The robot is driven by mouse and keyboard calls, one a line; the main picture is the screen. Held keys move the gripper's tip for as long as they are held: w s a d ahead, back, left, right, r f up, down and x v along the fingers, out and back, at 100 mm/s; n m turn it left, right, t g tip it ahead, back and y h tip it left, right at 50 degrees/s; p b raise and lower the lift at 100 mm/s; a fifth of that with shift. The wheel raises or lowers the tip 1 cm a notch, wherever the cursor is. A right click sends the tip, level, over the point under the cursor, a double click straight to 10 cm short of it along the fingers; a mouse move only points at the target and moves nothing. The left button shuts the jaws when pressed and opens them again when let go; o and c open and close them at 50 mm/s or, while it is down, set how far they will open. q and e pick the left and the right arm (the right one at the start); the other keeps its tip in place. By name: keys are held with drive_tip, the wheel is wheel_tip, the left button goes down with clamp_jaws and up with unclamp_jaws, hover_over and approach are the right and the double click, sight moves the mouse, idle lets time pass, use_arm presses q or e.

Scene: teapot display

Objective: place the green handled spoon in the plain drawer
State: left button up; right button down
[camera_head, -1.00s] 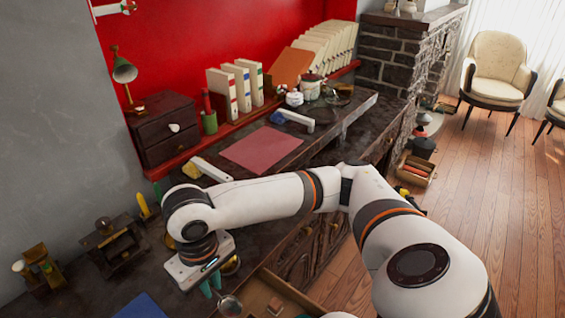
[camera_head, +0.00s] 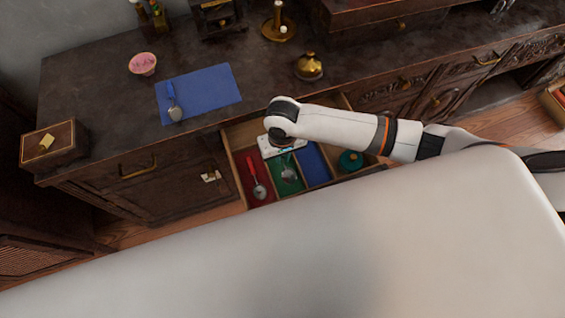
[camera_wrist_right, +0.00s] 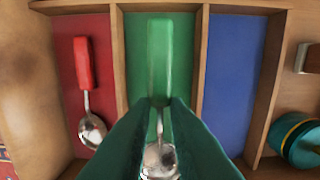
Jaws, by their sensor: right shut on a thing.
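The open plain drawer (camera_head: 239,184) has coloured compartments. My right gripper (camera_head: 287,163) is inside or just above its green compartment, its tips partly hidden by my wrist. In the right wrist view my right gripper (camera_wrist_right: 159,104) is shut on the neck of the green handled spoon (camera_wrist_right: 159,58). The spoon's handle points up the picture along the green lining, and its metal bowl is between the dark green fingers. In the head view only the spoon's bowl (camera_head: 290,174) shows clearly. I cannot tell whether the spoon touches the drawer floor. My left gripper is not in view.
A red handled spoon (camera_wrist_right: 86,92) lies in the red compartment at left. The blue compartment (camera_wrist_right: 234,75) is empty. A teal round item (camera_head: 350,160) sits in the right compartment. A blue handled spoon (camera_head: 173,101) lies on a blue mat (camera_head: 215,88) on the cabinet top.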

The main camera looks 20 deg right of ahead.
sight(283, 159)
drive_tip(key=shift+f, duration=0.7)
wheel_tip(283, 159, down, 3)
drive_tip(key=shift+b, duration=0.4)
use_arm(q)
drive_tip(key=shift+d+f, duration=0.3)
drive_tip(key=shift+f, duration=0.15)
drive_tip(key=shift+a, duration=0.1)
use_arm(e)
drive_tip(key=shift+f, duration=0.15)
drive_tip(key=c, duration=1.4)
unclamp_jaws()
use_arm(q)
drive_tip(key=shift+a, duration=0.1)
